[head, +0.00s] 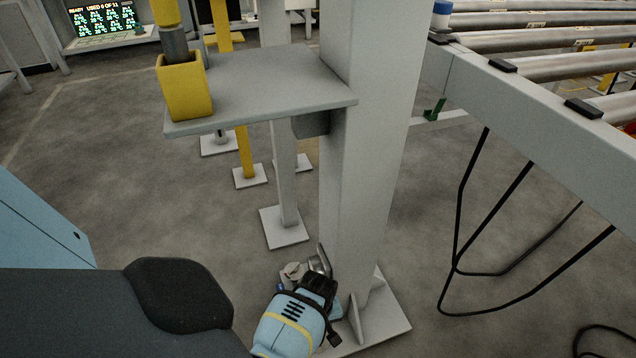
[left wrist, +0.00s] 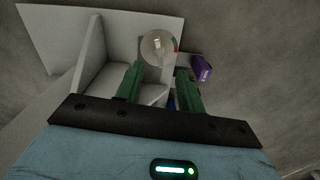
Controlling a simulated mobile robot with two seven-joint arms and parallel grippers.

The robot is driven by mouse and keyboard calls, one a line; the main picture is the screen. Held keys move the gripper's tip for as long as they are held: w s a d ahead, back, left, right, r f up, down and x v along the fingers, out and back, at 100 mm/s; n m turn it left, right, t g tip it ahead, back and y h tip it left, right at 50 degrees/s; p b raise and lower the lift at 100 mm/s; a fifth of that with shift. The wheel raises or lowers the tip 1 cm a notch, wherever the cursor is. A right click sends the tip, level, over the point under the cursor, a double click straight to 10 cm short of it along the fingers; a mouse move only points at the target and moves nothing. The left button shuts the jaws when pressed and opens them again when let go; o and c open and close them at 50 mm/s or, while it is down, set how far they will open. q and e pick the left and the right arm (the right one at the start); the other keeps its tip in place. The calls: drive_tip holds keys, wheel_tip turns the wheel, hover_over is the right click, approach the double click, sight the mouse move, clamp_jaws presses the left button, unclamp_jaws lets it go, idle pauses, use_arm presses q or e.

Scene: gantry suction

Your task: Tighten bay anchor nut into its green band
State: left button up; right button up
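In the left wrist view a pale round dial (left wrist: 158,48) with a white pointer stands at the post's foot. Its right rim carries small green and red marks. A round pale part, likely the same dial, shows in the head view (head: 293,271). My left gripper (left wrist: 159,68) has two green fingers spread apart, with the dial just beyond the tips; I see nothing clamped between them. In the head view the left gripper (head: 318,264) is low beside the post, partly hidden by its own wrist. The nut itself is not clearly distinguishable. My right gripper is not in view.
The grey post (head: 365,150) rises from a floor plate (head: 393,312) with upright ribs. A shelf (head: 265,85) holding a yellow cup (head: 187,88) juts out above. A purple block (left wrist: 201,68) sits right of the dial. A roller conveyor (head: 540,95) and hanging black cables are at right.

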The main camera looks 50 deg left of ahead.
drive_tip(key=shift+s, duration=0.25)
